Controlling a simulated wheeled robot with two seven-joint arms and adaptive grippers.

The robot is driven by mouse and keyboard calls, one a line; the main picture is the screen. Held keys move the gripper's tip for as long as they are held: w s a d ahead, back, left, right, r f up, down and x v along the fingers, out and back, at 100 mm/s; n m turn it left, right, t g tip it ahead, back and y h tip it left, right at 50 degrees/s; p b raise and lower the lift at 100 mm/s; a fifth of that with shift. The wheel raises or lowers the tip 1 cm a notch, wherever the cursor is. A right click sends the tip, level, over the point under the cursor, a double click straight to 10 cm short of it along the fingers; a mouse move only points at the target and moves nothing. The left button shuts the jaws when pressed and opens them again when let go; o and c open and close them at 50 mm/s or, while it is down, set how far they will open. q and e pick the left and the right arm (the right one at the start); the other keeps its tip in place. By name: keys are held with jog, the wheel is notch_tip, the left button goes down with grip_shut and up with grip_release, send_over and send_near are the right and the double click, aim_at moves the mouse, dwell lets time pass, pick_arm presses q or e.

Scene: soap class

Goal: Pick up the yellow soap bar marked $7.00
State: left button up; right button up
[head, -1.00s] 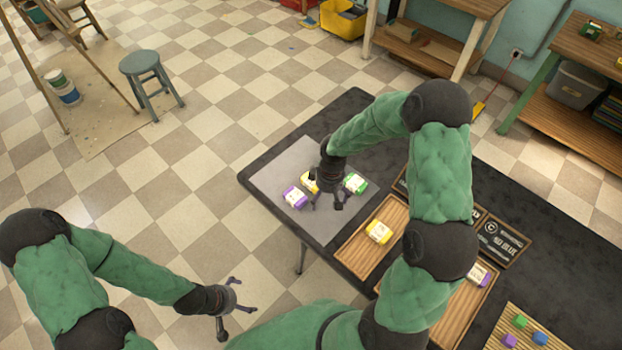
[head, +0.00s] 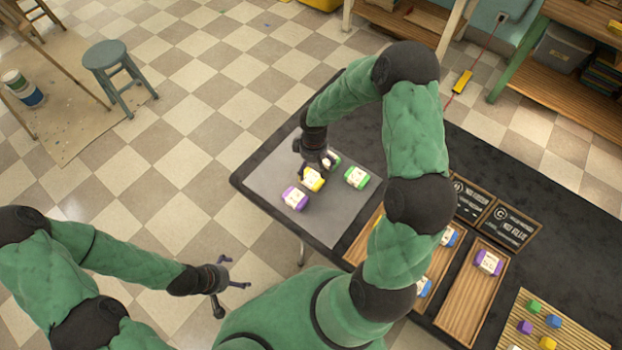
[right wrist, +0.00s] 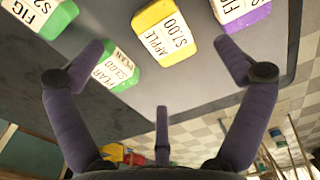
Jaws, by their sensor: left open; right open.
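The yellow soap bar (head: 312,179) lies on the grey mat; its label reads APPLE $7.00 in the right wrist view (right wrist: 165,32). My right gripper (head: 318,163) is open and empty just behind and above it. In the right wrist view my gripper's spread fingers (right wrist: 161,75) show, with the yellow bar beyond them, between the two side fingers and apart from them. A green bar marked PEAR (right wrist: 113,70) lies close beside it, near the left finger. My left gripper (head: 225,284) is open and empty, away from the table.
A purple bar (head: 294,198) and a green FIG bar (head: 356,177) also lie on the grey mat (head: 335,216). Wooden trays (head: 463,303) with other bars stand to the right, beside dark signs (head: 508,226). A block tray (head: 575,336) is at lower right.

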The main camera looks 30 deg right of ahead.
aim_at(314, 175)
notch_tip(314, 175, down, 2)
jog(key=shift+w, duration=0.15)
jog(key=shift+f+b, duration=0.3)
jog(key=shift+f, duration=0.25)
notch_tip(314, 175, down, 4)
jog(key=shift+d+b, duration=0.15)
jog(key=shift+b, duration=0.45)
jog(key=c, duration=1.2)
